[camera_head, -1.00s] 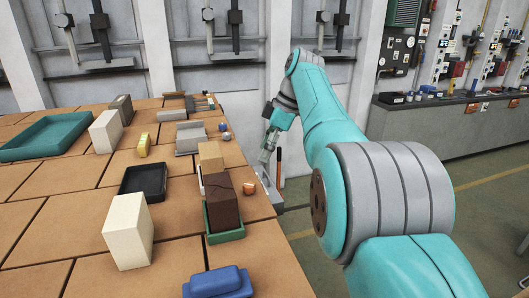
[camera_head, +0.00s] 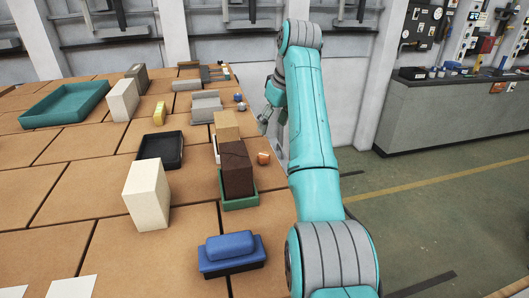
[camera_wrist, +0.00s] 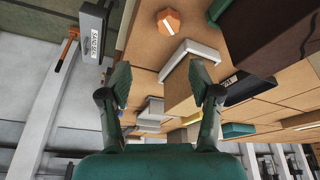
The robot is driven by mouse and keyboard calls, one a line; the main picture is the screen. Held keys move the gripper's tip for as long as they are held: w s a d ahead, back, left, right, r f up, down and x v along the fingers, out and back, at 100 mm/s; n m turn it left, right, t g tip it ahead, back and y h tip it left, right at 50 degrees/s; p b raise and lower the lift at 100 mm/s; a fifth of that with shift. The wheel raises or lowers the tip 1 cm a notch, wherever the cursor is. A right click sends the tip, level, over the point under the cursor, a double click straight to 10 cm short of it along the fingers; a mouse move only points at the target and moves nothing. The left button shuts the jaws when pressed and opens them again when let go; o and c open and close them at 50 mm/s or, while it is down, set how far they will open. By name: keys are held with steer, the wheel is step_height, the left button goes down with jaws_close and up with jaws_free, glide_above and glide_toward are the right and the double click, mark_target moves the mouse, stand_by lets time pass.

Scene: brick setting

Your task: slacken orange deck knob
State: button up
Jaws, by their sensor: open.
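The orange deck knob (camera_head: 263,158) is a small faceted knob on the tiled deck, near its right edge, beside the dark brown block. In the wrist view the knob (camera_wrist: 169,22) shows near the top, with a pale line on its face. My gripper (camera_wrist: 160,80) is open, with nothing between its two fingers. The knob lies beyond the fingertips, apart from them. In the head view my gripper (camera_head: 265,118) hangs by the deck's right edge, farther back than the knob and partly hidden by my arm.
A dark brown block (camera_head: 237,170) stands in a green tray (camera_head: 241,203), with a tan block (camera_head: 227,126) behind. An orange-handled lever (camera_wrist: 70,45) shows in the wrist view beside a grey labelled part (camera_wrist: 94,38). Floor is clear at right.

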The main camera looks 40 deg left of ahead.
mark_target(264, 155)
steer(key=f+m, duration=0.1)
steer(key=f, duration=0.2)
steer(key=a+f+m, duration=0.1)
steer(key=f, duration=0.3)
steer(key=a+f+m+t, duration=0.1)
steer(key=f, duration=0.2)
steer(key=shift+s+a+f+m, duration=0.15)
steer(key=shift+s+m, duration=0.15)
steer(key=shift+s, duration=0.1)
steer(key=c, duration=1.1)
steer(key=shift+c, duration=0.2)
